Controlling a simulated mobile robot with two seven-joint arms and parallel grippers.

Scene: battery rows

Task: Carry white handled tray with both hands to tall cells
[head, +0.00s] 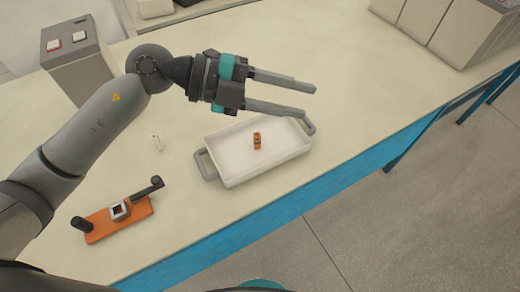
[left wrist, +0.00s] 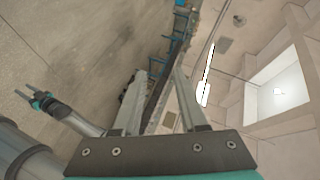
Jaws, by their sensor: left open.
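The white handled tray (head: 285,142) sits on the cream table near its front edge, with a grey handle at each end. A small orange-brown piece (head: 257,141) lies in it. My left gripper (head: 313,104) is open and empty, above and behind the tray's right end, apart from the handles. Its spread fingers also show in the left wrist view (left wrist: 160,73). My right gripper (left wrist: 33,93) shows small at the left of the left wrist view, its fingers apart, over the floor. Tall pale box-like blocks (head: 430,25), perhaps the tall cells, stand at the back right.
An orange fixture (head: 118,220) with black knobs lies at the front left. A grey box (head: 80,60) with red and white buttons stands at the back left. The table right of the tray is clear.

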